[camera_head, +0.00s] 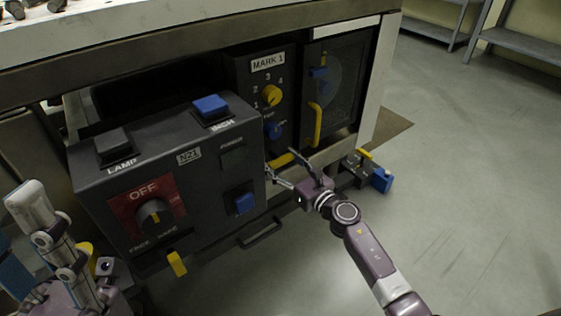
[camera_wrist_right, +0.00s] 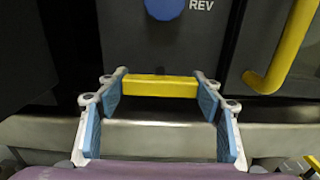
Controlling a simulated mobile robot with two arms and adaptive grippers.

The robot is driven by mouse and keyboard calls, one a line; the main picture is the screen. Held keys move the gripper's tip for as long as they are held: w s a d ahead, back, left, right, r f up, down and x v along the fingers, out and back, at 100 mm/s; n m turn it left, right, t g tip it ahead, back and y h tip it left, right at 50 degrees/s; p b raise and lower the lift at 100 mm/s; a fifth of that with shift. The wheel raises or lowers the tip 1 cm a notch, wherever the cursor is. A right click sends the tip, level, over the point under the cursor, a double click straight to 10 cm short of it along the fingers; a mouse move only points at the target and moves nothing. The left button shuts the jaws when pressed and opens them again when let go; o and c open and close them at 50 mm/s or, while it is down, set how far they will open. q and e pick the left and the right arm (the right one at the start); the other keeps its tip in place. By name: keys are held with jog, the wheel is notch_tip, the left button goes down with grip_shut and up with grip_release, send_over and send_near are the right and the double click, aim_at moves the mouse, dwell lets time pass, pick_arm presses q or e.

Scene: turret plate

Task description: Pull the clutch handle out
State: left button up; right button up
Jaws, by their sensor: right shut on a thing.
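A yellow handle bar (camera_wrist_right: 160,86) sits low on the dark MARK 1 panel (camera_head: 262,85), under a blue knob (camera_wrist_right: 164,8) marked REV. The bar also shows in the head view (camera_head: 283,160). My right gripper (camera_wrist_right: 160,93) is shut on the bar, with one blue finger pad at each end of it. In the head view, my right arm reaches up to it from the lower right. I cannot read a clutch label.
A control box (camera_head: 225,160) with blue buttons and an OFF dial (camera_head: 153,212) stands left of my right gripper. A vertical yellow handle (camera_head: 315,124) is on the door to the right. A blue-and-yellow fitting (camera_head: 381,180) juts out lower right. Open floor lies beyond.

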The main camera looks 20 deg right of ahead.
aim_at(283, 164)
jog(key=shift+c, duration=0.9)
jog(key=v, duration=0.3)
jog(key=shift+s+d, duration=0.1)
jog(key=shift+s, duration=0.25)
jog(key=shift+f, duration=0.15)
jog(key=o, duration=1.4)
jog(key=shift+s, duration=0.1)
jog(key=o, duration=0.3)
jog(key=shift+d, duration=0.1)
jog(key=shift+s, duration=0.15)
jog(key=v, duration=1.1)
jog(key=shift+s+d, duration=0.15)
jog(key=shift+s, duration=0.2)
